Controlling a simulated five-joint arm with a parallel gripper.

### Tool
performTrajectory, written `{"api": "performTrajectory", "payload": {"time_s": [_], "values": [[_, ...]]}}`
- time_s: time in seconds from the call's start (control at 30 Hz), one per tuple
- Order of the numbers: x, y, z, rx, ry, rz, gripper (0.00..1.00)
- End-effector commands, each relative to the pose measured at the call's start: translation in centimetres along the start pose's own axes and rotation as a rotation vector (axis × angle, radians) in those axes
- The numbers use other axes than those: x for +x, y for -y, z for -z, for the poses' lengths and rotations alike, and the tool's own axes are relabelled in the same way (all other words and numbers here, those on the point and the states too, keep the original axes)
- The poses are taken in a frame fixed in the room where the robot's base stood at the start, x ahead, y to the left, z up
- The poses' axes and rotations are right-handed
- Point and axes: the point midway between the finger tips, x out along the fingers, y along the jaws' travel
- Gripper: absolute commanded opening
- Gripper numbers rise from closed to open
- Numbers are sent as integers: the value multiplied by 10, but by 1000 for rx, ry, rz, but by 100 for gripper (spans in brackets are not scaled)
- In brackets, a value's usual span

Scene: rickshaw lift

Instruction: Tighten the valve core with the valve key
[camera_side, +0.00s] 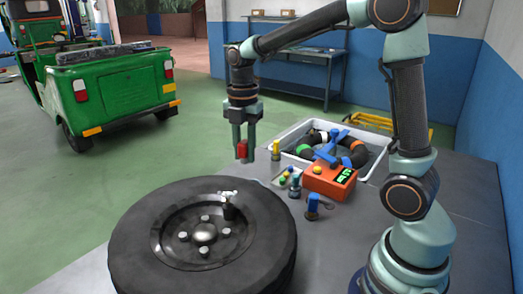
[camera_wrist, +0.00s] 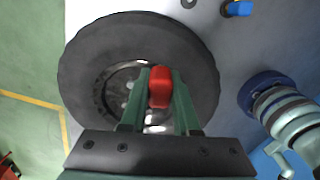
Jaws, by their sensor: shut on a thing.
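My gripper (camera_side: 244,150) is shut on a small red block-shaped piece (camera_side: 242,149), which looks like the handle of the valve key. In the wrist view the red piece (camera_wrist: 160,86) sits between the two green fingers of my gripper (camera_wrist: 159,75). Any shaft below it is hidden. The wheel (camera_side: 140,235) with its black tyre lies flat on the grey bench. A dark valve stem (camera_side: 228,212) stands upright at the rim, with a pale winged piece (camera_side: 228,193) at its top. The gripper is above the wheel's far side, apart from the valve.
An orange-red box (camera_side: 331,180) with a green display stands right of the wheel, near a small white tray (camera_side: 280,182). A blue-topped piece (camera_side: 313,204) and a yellow-topped one (camera_side: 276,150) stand nearby. A grey crate (camera_side: 372,166) of parts is behind.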

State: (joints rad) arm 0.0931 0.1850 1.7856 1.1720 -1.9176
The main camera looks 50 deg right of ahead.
Motion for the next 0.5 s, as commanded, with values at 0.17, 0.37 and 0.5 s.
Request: {"api": "performTrajectory", "payload": {"time_s": [0.17, 0.37, 0.5], "values": [[2, -16, 47, -106, 0, -1, 0], [5, -20, 63, -141, 0, -1, 0], [13, -20, 63, -140, 0, 1, 0]]}}
